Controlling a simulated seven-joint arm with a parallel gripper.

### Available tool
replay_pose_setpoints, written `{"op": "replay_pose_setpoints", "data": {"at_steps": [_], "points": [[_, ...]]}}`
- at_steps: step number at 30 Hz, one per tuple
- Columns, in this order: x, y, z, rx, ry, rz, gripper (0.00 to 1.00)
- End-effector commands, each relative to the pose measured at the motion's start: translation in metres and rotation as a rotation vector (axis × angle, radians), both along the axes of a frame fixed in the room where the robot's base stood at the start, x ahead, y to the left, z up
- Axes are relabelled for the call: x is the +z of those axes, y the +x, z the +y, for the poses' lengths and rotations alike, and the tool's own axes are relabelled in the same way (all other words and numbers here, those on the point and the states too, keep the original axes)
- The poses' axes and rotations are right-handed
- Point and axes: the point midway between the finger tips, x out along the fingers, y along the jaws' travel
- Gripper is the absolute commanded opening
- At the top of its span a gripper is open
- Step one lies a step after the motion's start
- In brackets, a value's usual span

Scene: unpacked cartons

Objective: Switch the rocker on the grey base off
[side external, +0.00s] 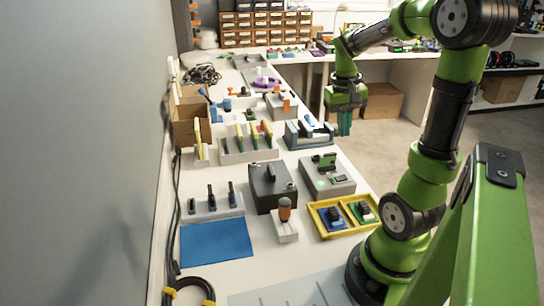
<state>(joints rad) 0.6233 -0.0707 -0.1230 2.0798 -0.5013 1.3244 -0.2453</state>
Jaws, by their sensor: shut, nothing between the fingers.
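A grey base (341,189) stands on the right half of the white table, near the middle of its length. A green rocker-like part (325,161) rises at its back, and a small dark part with a green patch (340,178) lies in front of it. A small green light (320,184) shows on the base's left front. The rocker's exact tilt is too small to tell. My gripper (344,133) points down with its teal fingers together and empty. In the picture it is above and slightly right of the base, apart from it, by the table's right edge.
A dark box (271,190) stands left of the base, and a yellow tray (322,229) with blue and green blocks is in front. A blue-grey fixture (309,137) is behind it. An orange-handled item (285,222) stands near the front. The blue mat (216,239) is bare.

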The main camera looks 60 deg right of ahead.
Motion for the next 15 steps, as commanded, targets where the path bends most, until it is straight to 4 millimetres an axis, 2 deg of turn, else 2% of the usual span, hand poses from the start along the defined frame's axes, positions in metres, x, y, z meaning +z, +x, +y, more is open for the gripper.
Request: {"op": "replay_pose_setpoints", "data": {"at_steps": [2, 15], "points": [[0.0051, -0.0019, -0.0013, 0.019, -0.004, 0.019, 0.00], [0.0022, -0.0037, 0.0011, 0.031, 0.004, 0.027, 0.00]]}}
